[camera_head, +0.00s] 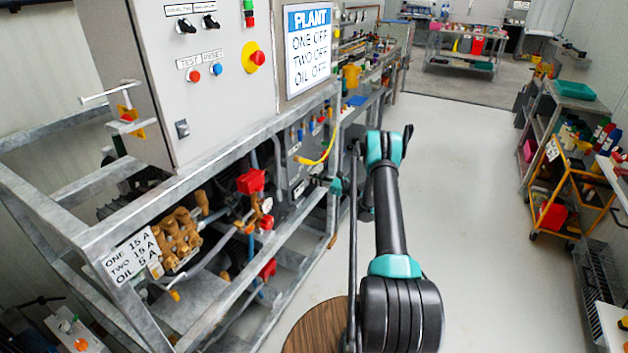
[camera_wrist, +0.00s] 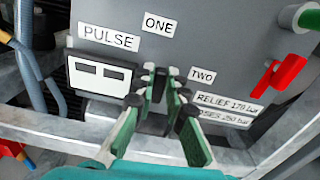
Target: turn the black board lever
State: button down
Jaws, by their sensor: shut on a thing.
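The grey board (camera_wrist: 225,40) fills most of the wrist view, with labels PULSE, ONE and TWO. My gripper (camera_wrist: 161,88) reaches up to it below the ONE label, with its green-padded fingers on either side of a dark, narrow part that appears to be the black lever (camera_wrist: 159,84). The fingers are closed on it and hide most of it, so its angle cannot be told. In the head view my gripper (camera_head: 334,186) is at the side of the pump frame, by the board (camera_head: 303,165); the lever cannot be made out there.
A red lever (camera_wrist: 280,76) is at the board's right. A grey frame rail (camera_wrist: 60,127) runs below my fingers. In the head view a yellow hose (camera_head: 322,153) hangs near the board.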

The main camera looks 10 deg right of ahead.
jog(key=shift+s+a+f+n, duration=0.1)
jog(key=shift+s+f+n, duration=0.1)
jog(key=shift+n, duration=2.65)
jog(key=shift+s+a+f+n, duration=0.1)
jog(key=shift+s+f+n, duration=0.1)
jog(key=shift+n, duration=2.7)
jog(key=shift+s+a+f+n, duration=0.1)
jog(key=shift+f+n, duration=0.1)
jog(key=shift+n, duration=2.65)
jog(key=c, duration=1.5)
grip_release()
jog(key=shift+c, duration=0.2)
jog(key=v, duration=1.2)
